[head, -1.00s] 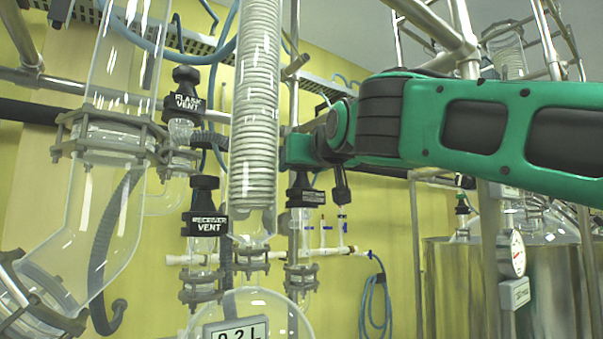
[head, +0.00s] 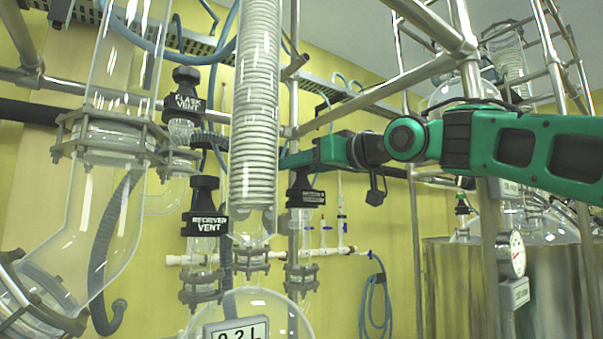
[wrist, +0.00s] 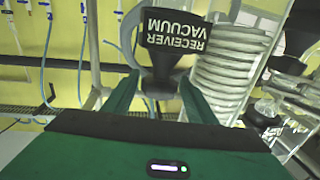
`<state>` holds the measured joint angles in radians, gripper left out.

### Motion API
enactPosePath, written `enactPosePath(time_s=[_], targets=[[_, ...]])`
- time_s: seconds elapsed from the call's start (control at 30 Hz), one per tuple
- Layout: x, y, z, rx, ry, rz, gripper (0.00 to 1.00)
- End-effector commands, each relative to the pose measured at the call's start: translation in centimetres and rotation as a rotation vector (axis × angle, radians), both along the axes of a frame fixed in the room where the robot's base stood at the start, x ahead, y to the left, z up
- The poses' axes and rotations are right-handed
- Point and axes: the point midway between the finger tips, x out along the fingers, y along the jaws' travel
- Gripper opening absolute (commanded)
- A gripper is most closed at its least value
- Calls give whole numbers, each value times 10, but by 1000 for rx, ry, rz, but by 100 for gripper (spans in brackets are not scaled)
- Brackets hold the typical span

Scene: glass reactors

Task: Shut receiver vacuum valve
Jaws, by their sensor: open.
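The receiver vacuum valve (head: 303,194) is a black knob with a dark label on a glass neck, right of the coiled condenser in the head view. In the wrist view its label, reading RECEIVER VACUUM (wrist: 176,32), appears upside down, with the black knob stem below it. My gripper (head: 292,160) reaches in from the right at the top of the valve, its tips partly hidden by the condenser. In the wrist view my gripper (wrist: 158,95) is open, with one green finger on each side of the narrower black stem. I cannot tell whether either finger touches it.
The coiled condenser (head: 254,110) stands close left of the valve. The receiver vent valve (head: 204,208) and flask vent valve (head: 185,95) are further left. A metal upright (head: 294,90) runs behind the receiver vacuum valve. A round glass vessel (head: 285,318) sits below.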

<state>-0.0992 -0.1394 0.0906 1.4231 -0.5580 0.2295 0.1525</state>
Motion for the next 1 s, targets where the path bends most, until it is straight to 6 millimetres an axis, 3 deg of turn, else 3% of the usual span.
enactPosePath(time_s=[0.17,0.3,0.57,1.0], targets=[[0,0,0,0,0,0,52],[0,0,0,0,0,0,19],[0,2,0,1,0,-37,19],[1,2,0,1,0,-268,19]])
